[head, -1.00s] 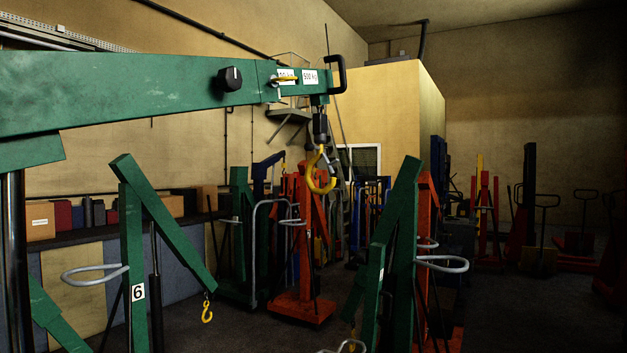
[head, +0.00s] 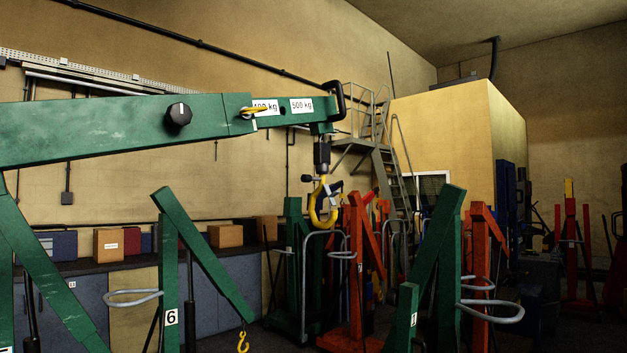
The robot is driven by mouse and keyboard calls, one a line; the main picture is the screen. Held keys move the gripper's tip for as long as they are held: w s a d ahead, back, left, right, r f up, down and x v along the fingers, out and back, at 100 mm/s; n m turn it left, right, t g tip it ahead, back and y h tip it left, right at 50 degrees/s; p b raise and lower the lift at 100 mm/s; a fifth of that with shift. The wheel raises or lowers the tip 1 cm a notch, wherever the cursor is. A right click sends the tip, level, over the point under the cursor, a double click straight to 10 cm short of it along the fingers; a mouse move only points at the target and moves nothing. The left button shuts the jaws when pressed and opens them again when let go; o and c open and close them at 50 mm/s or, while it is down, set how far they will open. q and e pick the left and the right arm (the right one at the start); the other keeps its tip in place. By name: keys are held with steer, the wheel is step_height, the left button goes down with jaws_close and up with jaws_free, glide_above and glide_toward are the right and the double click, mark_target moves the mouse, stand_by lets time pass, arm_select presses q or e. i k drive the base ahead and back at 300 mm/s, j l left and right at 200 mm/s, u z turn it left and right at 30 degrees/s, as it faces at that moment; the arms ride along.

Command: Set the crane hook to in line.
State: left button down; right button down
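The yellow crane hook (head: 317,212) hangs below a dark swivel block (head: 321,155) at the right end of a large green boom (head: 90,128). The hook is partly turned to my view, with its curve at the lower left and its opening toward the right. A dark latch part shows in its mouth. Whether it lines up with the boom I cannot tell for sure. The boom's end carries a black handle (head: 338,100), labels reading 400 kg and 500 kg, and a yellow pin (head: 254,111). A black knob (head: 178,115) sits on its side. Neither of my grippers is in view.
A green crane marked 6 (head: 169,280) stands at the lower left, and another green crane (head: 437,265) at the lower right. Red cranes (head: 357,270) stand behind the hook. A bench with boxes (head: 225,236) runs along the left wall. Metal stairs (head: 387,165) rise behind.

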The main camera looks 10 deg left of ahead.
mark_target(304, 178)
steer(key=i+l+u, duration=0.3)
steer(key=i+l, duration=0.3)
steer(key=i+l+u, duration=0.25)
steer(key=i+l, duration=0.35)
steer(key=l, duration=0.1)
